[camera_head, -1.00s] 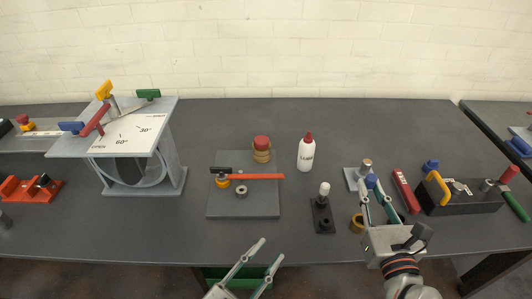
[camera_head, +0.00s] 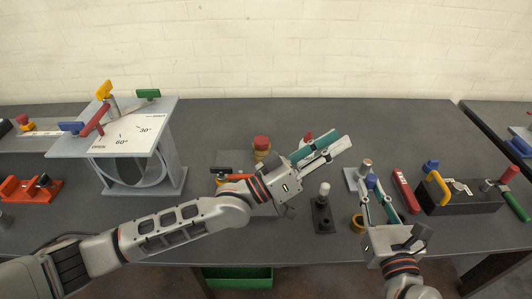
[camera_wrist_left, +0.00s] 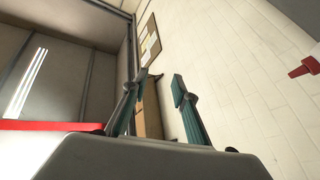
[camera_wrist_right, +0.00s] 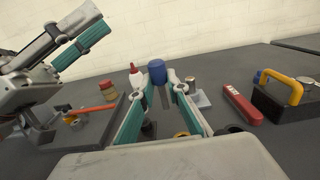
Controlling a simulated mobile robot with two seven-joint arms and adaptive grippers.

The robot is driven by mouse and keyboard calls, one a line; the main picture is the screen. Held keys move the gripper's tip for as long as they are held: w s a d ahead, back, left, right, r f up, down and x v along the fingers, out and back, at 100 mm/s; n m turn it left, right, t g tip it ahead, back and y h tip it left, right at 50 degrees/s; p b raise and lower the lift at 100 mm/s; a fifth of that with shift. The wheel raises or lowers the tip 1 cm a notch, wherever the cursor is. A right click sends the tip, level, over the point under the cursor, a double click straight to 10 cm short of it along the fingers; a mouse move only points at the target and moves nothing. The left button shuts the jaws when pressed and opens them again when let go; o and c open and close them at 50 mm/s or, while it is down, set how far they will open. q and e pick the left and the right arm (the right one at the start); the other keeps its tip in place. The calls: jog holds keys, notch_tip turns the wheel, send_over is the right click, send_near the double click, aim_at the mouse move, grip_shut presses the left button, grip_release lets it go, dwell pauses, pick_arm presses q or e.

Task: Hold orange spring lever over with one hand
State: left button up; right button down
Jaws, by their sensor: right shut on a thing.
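The orange spring lever (camera_head: 240,176) lies on the grey plate (camera_head: 214,183) in the head view, largely hidden by my left arm. It also shows in the right wrist view (camera_wrist_right: 97,109), left of my right gripper. My left gripper (camera_head: 332,147) is raised over the table in front of the bottle, pointing right, its fingers apart and empty. It is well to the right of the lever. My right gripper (camera_head: 374,190) is shut on a blue-topped piece (camera_wrist_right: 157,72) by a light grey base at the right. Its lower part is hard to see.
A red-capped bottle (camera_head: 308,137) is mostly hidden behind my left gripper. A black stand (camera_head: 322,213) and a brass ring (camera_head: 357,222) are left of my right gripper. A red block (camera_head: 405,190) and black box (camera_head: 455,198) stand right. A dial stand (camera_head: 160,165) is left.

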pick_arm(q)
jog(key=w+f+m+g+y, duration=0.3)
jog(key=w+y, duration=0.6)
jog(key=w, duration=0.9)
jog(key=s+a+f+m+g+y, duration=0.2)
jog(key=a+f+y, duration=0.1)
jog(key=a, duration=0.1)
jog(key=s+a+f+m+g+y, duration=0.2)
jog(key=s+a+f+y, duration=0.1)
jog(key=a+y, duration=0.1)
jog(key=s+a+f+m+g+y, duration=0.2)
jog(key=a+f+y, duration=0.1)
jog(key=a, duration=0.2)
jog(key=shift+s+a+m+y, duration=0.2)
jog(key=shift+a+m+y, duration=0.1)
jog(key=shift+y, duration=0.1)
jog(key=shift+s+a+f, duration=0.1)
jog(key=shift+a+f, duration=0.15)
jog(key=shift+f, duration=0.1)
jog(key=shift+f, duration=4.4)
